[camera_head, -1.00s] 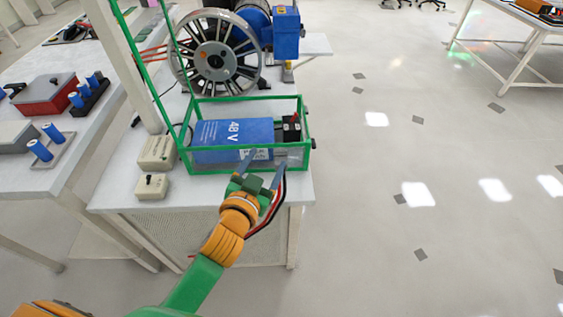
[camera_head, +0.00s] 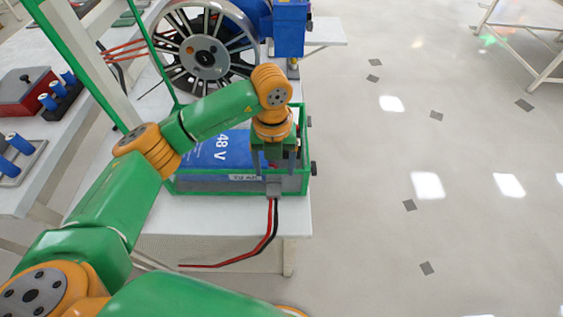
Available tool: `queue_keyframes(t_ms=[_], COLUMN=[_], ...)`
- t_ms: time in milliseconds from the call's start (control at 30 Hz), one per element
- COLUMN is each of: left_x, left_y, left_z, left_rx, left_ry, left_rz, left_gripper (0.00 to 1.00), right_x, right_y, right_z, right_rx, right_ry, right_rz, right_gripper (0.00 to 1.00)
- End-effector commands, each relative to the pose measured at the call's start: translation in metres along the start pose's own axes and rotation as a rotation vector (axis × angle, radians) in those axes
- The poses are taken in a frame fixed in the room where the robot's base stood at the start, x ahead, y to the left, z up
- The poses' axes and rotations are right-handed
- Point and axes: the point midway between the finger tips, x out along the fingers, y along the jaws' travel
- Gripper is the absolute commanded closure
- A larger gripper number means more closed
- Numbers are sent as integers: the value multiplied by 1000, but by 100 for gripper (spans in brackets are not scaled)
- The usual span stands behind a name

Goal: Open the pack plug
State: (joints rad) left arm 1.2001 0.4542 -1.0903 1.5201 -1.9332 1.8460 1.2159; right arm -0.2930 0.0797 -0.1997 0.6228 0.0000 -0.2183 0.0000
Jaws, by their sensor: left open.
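The blue battery pack marked 48 V (camera_head: 222,150) lies in a green-edged frame (camera_head: 215,190) on the white bench. A grey plug-like connector (camera_head: 274,188) is at the right part of the frame's front side. Red and black cables (camera_head: 272,222) hang from it over the bench front. My left gripper (camera_head: 273,164) points down over the pack's right end, just above and behind the connector. Its fingers are apart, and I cannot tell whether they touch anything. My left gripper and wrist hide the pack's right end. My right gripper is not in view.
A large spoked wheel (camera_head: 203,52) with a blue motor block (camera_head: 290,28) stands behind the pack. Green frame posts rise at the left. A side bench holds a red box (camera_head: 25,88) and blue cells (camera_head: 20,143).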

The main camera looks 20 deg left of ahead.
Motion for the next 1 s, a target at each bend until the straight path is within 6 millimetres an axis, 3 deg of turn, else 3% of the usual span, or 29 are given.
queue_keyframes(t_ms=[300, 433, 633, 667, 900, 933, 1000], left_x=[56, 67, 68, 68, 68, 68, 68], left_y=[1, 1, 0, 0, 0, 0, 0], left_z=[-1, -1, -1, -1, -1, -1, -1], left_rx=[-1, 0, 1, 1, 2, 2, 2], left_ry=[5, 2, 1, 1, 1, 1, 1], left_rz=[6, 4, 1, 1, 1, 1, 1], left_gripper=[25, 25, 25, 30, 95, 100, 100], right_x=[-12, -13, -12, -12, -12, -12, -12], right_y=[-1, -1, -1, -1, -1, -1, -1], right_z=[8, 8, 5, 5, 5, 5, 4], right_rx=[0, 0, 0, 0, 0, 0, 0], right_ry=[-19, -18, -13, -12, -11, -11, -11], right_rz=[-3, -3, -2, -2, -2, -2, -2], right_gripper=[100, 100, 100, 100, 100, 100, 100])
